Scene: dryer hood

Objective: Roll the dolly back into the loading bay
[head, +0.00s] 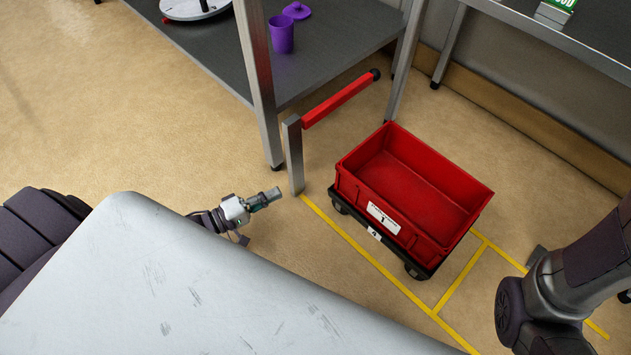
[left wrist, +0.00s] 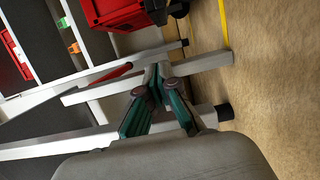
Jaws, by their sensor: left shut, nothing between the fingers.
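The dolly is a low black base (head: 376,232) on casters carrying a red crate (head: 430,178), which looks empty and has labels on its near side. It stands among yellow floor lines (head: 365,253), with one line along its near side and a cross line at its right. The crate shows at the top of the left wrist view (left wrist: 112,12). My left gripper (head: 277,192) is shut and empty, left of the dolly and close to a metal post (head: 294,158). Its fingers (left wrist: 158,82) also show in the left wrist view. My right gripper is out of sight; only its arm shows.
A red bar (head: 340,98) extends from the metal post, behind the crate's left side. A grey shelf table (head: 210,50) with a purple cup (head: 281,35) stands at upper left. Another metal table (head: 590,45) stands at upper right. Floor is clear at far left.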

